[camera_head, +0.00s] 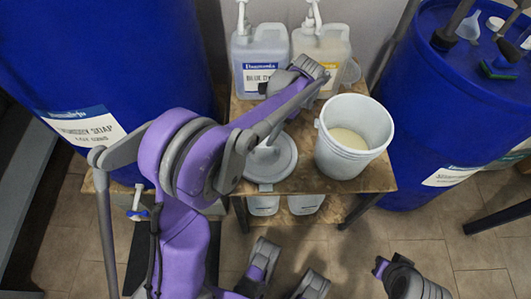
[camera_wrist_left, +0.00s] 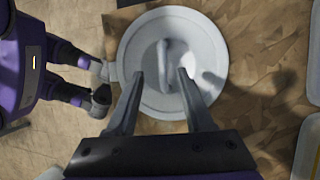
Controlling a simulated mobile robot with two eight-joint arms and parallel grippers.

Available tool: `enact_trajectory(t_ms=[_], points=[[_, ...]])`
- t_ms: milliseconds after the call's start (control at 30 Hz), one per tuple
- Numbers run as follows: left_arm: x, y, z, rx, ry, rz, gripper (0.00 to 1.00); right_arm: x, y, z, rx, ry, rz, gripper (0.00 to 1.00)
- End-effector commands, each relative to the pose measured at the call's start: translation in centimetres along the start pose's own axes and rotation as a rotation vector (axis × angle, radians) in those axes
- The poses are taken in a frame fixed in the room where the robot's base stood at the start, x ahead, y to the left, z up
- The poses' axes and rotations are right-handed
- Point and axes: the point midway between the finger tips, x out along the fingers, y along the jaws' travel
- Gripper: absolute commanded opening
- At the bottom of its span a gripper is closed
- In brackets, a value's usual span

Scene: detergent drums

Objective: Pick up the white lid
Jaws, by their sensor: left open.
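The white lid (camera_head: 280,172) is round with a raised handle and lies flat on the wooden table, left of the white bucket. The left arm partly covers it in the head view. In the left wrist view the lid (camera_wrist_left: 140,55) is nearly whole, with its handle near the middle. My left gripper (camera_wrist_left: 160,74) is open above the lid, its two fingers on either side of the handle's near end. Nothing is held. In the head view its fingers are largely hidden by the arm.
The open bucket (camera_head: 336,158) with pale contents stands right of the lid. Two pump jugs (camera_head: 258,55) (camera_head: 325,50) stand at the table's back. Large blue drums (camera_head: 100,50) (camera_head: 440,100) flank the table (camera_head: 375,178). Bottles show beneath it.

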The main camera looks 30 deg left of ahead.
Motion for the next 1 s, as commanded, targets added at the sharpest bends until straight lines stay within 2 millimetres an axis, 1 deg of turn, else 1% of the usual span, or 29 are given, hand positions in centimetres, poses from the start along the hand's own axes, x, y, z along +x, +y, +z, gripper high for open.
enact_trajectory(t_ms=[167, 300, 400, 500, 733, 867, 900, 967, 1000], points=[[1.5, -0.1, 0.0, 0.000, 0.000, 0.000, 0.52, 0.5, 0.0, 0.2, 0.000, -0.002, 0.000, 0.00], [3.8, -0.5, 0.0, -0.002, 0.000, 0.000, 0.52, 1.3, 0.0, 0.5, 0.000, -0.005, 0.000, 0.00], [5.0, -0.4, 0.0, -0.002, 0.000, 0.000, 0.52, 1.5, 0.0, 0.5, 0.000, -0.006, 0.000, 0.00], [5.6, -0.4, 0.0, -0.001, 0.001, -0.001, 0.52, 1.6, 0.0, 0.6, 0.000, -0.006, 0.000, 0.00], [5.6, -0.4, 0.1, -0.001, 0.001, -0.001, 0.52, 1.6, 0.0, 0.6, 0.000, -0.006, 0.000, 0.00], [5.6, -0.4, 0.0, -0.001, 0.001, -0.001, 0.29, 1.6, 0.0, 0.6, 0.000, -0.006, 0.000, 0.00], [5.6, -0.4, 0.0, -0.001, 0.001, -0.001, 0.21, 1.6, 0.0, 0.6, 0.000, -0.006, 0.000, 0.00], [5.6, -0.4, 0.0, -0.001, 0.001, -0.001, 0.11, 1.6, 0.0, 0.6, 0.000, -0.006, 0.000, 0.00], [5.6, -0.4, 0.0, -0.001, 0.001, -0.001, 0.04, 1.6, 0.0, 0.6, 0.000, -0.006, 0.000, 0.00]])
